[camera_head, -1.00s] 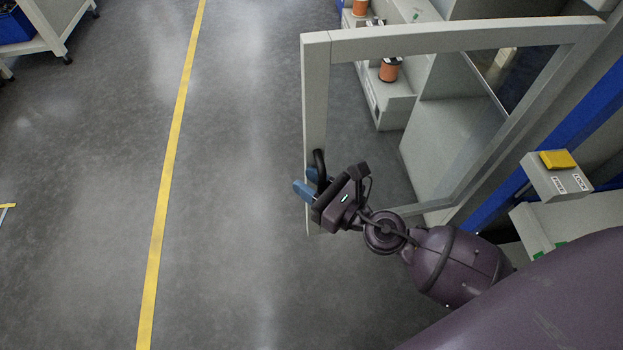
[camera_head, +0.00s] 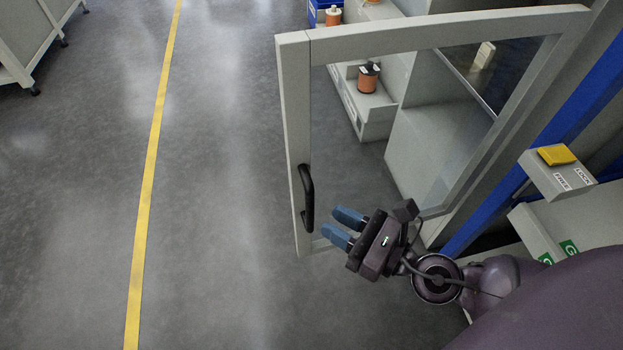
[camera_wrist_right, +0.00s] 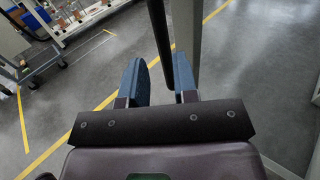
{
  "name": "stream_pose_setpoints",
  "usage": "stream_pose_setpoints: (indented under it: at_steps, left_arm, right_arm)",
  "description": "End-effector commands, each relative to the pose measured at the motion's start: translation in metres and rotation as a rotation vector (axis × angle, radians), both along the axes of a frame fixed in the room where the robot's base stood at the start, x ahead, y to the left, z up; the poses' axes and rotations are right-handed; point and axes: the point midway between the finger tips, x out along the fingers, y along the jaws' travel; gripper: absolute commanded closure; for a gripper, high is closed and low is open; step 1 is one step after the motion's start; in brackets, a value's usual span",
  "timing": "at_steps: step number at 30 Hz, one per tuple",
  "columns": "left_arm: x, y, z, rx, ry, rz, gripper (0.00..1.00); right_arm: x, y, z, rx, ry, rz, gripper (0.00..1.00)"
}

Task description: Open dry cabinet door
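The dry cabinet door (camera_head: 296,110) is a pale grey frame with a clear pane, and it stands swung open. Its black handle (camera_head: 308,198) is on the free edge at the left. My right gripper (camera_head: 341,229) has blue fingers and is just right of the handle, apart from it in the head view. The fingers are open with nothing between them. In the right wrist view, the gripper (camera_wrist_right: 160,85) shows a gap between its fingers, and the dark handle bar (camera_wrist_right: 159,40) lies beyond them. My left gripper is not in view.
Orange spools (camera_head: 368,78) sit on a pale shelf unit behind the door. A box with a yellow top (camera_head: 556,155) is at the right. Open grey floor with a yellow line (camera_head: 150,180) lies left of the door. A cart (camera_head: 30,45) stands at the upper left.

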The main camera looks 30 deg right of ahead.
Motion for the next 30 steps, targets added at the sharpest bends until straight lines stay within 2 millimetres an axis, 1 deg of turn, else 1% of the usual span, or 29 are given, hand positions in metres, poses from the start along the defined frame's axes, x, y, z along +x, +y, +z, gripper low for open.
stream_pose_setpoints:
  at_steps: [1,3,9,27,30]
  left_arm:
    - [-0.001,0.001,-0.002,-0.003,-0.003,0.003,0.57]
    - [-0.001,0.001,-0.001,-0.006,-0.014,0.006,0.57]
    - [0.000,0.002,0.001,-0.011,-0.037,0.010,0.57]
    - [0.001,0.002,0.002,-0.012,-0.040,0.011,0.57]
    - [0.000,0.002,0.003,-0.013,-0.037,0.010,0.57]
  right_arm:
    - [-0.008,-0.003,-0.005,-0.004,0.008,0.002,0.73]
    - [-0.013,-0.006,-0.003,-0.004,0.005,0.001,0.73]
    - [-0.023,-0.011,0.000,-0.001,0.000,0.001,0.73]
    - [-0.024,-0.011,0.001,0.000,-0.002,0.000,0.73]
    - [-0.022,-0.011,0.006,0.001,-0.011,0.000,0.73]
